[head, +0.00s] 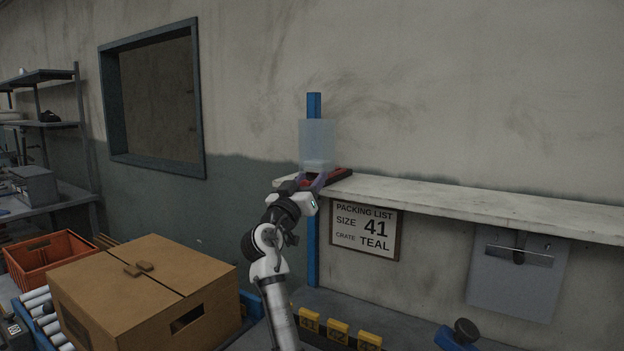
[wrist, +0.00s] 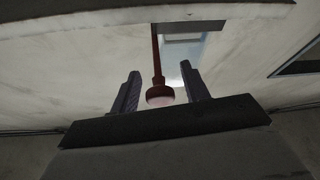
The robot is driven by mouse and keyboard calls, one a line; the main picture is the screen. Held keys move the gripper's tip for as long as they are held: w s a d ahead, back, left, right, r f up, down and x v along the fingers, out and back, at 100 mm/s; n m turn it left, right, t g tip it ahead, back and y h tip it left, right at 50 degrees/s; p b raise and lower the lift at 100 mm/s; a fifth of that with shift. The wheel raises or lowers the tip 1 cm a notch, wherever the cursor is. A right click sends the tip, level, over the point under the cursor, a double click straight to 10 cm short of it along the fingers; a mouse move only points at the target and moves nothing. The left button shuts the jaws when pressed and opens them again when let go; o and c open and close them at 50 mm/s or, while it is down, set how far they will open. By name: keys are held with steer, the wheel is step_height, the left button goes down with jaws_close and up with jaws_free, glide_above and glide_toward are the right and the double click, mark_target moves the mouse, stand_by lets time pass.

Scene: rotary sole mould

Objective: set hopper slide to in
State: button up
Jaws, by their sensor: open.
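The hopper (head: 317,142) is a translucent pale-blue container on a blue post by the shelf's left end. The red hopper slide (head: 340,175) shows below it, partly hidden by my gripper. In the wrist view the slide appears as a thin red rod (wrist: 156,50) ending in a round knob (wrist: 160,96) with a pale face. My gripper (head: 318,181) is just below the hopper, at the slide. In the wrist view my gripper (wrist: 160,70) is open, one finger on each side of the knob, with gaps visible on both sides. No contact shows.
A pale shelf (head: 480,200) runs along the wall to the right. A packing list sign (head: 365,230) hangs under it. A cardboard box (head: 145,290) and an orange crate (head: 50,258) are at lower left. Yellow number tags (head: 338,331) stand at the bottom.

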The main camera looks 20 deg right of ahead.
jaws_close()
stand_by(0.3)
steer(key=w+d+b, duration=0.1)
steer(key=w+d, duration=0.1)
steer(key=d, duration=0.1)
steer(key=shift+w, duration=0.2)
steer(key=shift+w+d, duration=0.15)
steer(key=shift+r, duration=0.1)
jaws_free()
